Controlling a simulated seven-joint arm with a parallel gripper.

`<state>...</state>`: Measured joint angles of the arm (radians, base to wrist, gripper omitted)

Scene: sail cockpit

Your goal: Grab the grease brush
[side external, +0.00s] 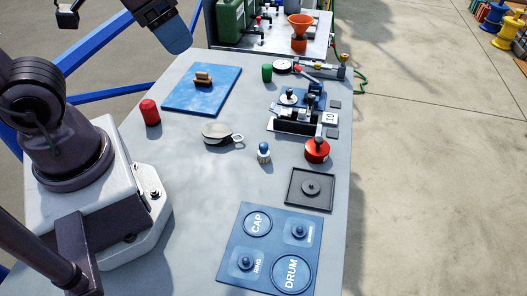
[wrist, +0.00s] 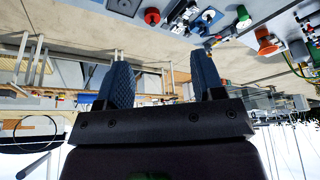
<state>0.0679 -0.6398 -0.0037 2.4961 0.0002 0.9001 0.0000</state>
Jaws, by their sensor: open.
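A small upright piece with a blue round top and a pale, bristle-like lower part, which looks like the grease brush (side external: 264,153), stands on the grey table near its middle. A tan block-like piece (side external: 203,78) lies on the blue mat (side external: 225,95) further back. My gripper (wrist: 163,82) is open and empty, its two blue ribbed fingers wide apart in the wrist view. In the side view only part of it shows at the top edge, raised and well apart from the brush. I cannot make out the brush in the wrist view.
A red-topped round container (side external: 317,150) stands right of the brush, and a grey lidded pan-like piece (side external: 222,133) lies left. A black clamp fixture (side external: 297,123) is behind. A dark square tray (side external: 310,188) and a blue labelled board (side external: 268,215) lie in front. A red cylinder (side external: 150,112) stands left.

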